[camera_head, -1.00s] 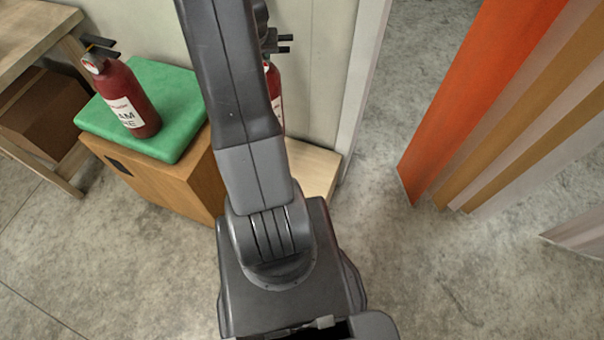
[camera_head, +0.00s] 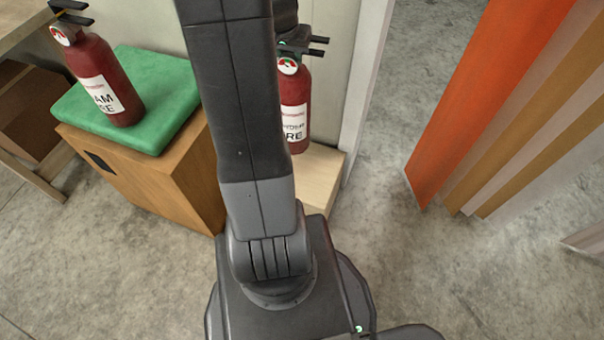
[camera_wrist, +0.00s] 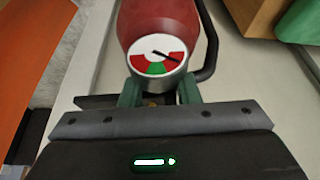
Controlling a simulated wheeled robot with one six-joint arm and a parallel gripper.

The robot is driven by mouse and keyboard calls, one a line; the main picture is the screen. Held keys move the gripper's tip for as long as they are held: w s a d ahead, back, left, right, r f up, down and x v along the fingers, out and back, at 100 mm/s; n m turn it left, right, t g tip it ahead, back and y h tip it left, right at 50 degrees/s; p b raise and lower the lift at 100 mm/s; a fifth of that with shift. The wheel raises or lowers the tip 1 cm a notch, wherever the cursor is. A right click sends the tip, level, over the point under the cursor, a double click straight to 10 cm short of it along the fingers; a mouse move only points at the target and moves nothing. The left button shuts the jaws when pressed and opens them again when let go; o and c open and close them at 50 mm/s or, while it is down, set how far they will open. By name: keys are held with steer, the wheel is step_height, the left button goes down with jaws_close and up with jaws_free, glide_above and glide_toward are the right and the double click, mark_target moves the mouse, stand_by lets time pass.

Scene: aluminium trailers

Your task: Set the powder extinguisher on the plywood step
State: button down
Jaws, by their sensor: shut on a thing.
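A red extinguisher (camera_head: 296,105) with a white label and a round gauge stands upright at the far end of my arm, partly hidden behind it. Its label is only partly readable. It is over the pale plywood step (camera_head: 319,190) by the wall; I cannot tell whether its base touches. In the wrist view, my gripper (camera_wrist: 158,96) is shut at the neck of this extinguisher (camera_wrist: 158,20), just below its red, white and green gauge.
Another red extinguisher (camera_head: 101,80), its label ending in "AM", stands on a green cushion (camera_head: 165,112) on a wooden box (camera_head: 170,180) at left. A wooden table (camera_head: 22,30) is at far left. Orange and striped panels (camera_head: 480,100) stand at right. Grey floor between is clear.

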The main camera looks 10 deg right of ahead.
mark_target(304, 99)
steer(key=shift+m+h, duration=0.3)
steer(key=shift+m, duration=0.5)
steer(key=shift+s+d+f+b, duration=0.6)
steer(key=shift+s+d+b, duration=0.15)
steer(key=shift+b, duration=0.6)
steer(key=shift+s+d+f+b, duration=0.6)
steer(key=shift+d+b, duration=0.2)
steer(key=shift+b, duration=0.5)
steer(key=shift+f+b, duration=1.75)
steer(key=shift+f, duration=3.3)
steer(key=c, duration=1.5)
jaws_free()
steer(key=shift+s+f, duration=0.15)
steer(key=shift+f, duration=0.1)
steer(key=o, duration=0.4)
steer(key=shift+r, duration=0.1)
steer(key=p+v, duration=0.3)
steer(key=v, duration=0.9)
steer(key=shift+r, duration=0.1)
